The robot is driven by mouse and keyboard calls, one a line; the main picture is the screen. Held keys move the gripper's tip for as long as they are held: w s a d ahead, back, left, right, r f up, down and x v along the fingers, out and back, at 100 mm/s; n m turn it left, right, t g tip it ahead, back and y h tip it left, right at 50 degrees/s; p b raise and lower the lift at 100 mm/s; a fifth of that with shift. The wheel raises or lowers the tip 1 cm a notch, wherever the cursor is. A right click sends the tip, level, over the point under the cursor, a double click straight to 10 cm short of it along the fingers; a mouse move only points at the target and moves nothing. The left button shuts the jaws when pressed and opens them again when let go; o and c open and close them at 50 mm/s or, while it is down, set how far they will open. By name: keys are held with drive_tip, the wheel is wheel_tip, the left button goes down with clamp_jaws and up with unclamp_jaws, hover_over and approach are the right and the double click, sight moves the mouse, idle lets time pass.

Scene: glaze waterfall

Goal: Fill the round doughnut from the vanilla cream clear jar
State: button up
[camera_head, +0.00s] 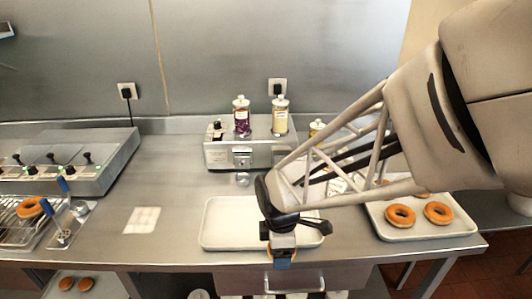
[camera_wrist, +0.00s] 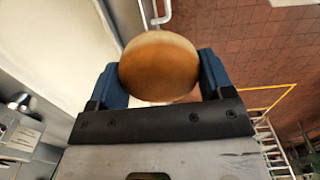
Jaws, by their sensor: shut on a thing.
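A round doughnut (camera_wrist: 159,66), golden brown with no hole, is held between the blue fingers of my gripper (camera_wrist: 162,72) in the wrist view. In the head view my gripper (camera_head: 281,256) is over the front edge of the counter, and the doughnut is mostly hidden there. A clear jar with pale yellow filling (camera_head: 280,118), which looks like the vanilla cream, stands upright on the filling machine (camera_head: 225,155). A clear jar with dark purple filling (camera_head: 242,118) stands to its left. The machine is behind my gripper, apart from it.
An empty white tray (camera_head: 222,222) lies on the counter under my arm. A tray (camera_head: 440,233) with ring doughnuts is at the right. A fryer (camera_head: 80,158) and a rack with a ring doughnut (camera_head: 30,207) are at the left. Another yellow-lidded jar (camera_head: 316,126) is partly hidden.

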drive_tip(key=w+d+r+m, duration=0.2)
drive_tip(key=w+m, duration=0.5)
drive_tip(key=w, duration=0.4)
drive_tip(key=w+d+r+m, duration=0.1)
drive_tip(key=w+r+m, duration=0.1)
drive_tip(key=w+m, duration=0.6)
drive_tip(key=w, duration=0.4)
drive_tip(key=shift+d+r, duration=0.3)
drive_tip(key=shift+d, duration=0.05)
drive_tip(key=shift+w+f, duration=0.2)
drive_tip(key=shift+w+f, duration=1.85)
drive_tip(key=shift+w, duration=1.45)
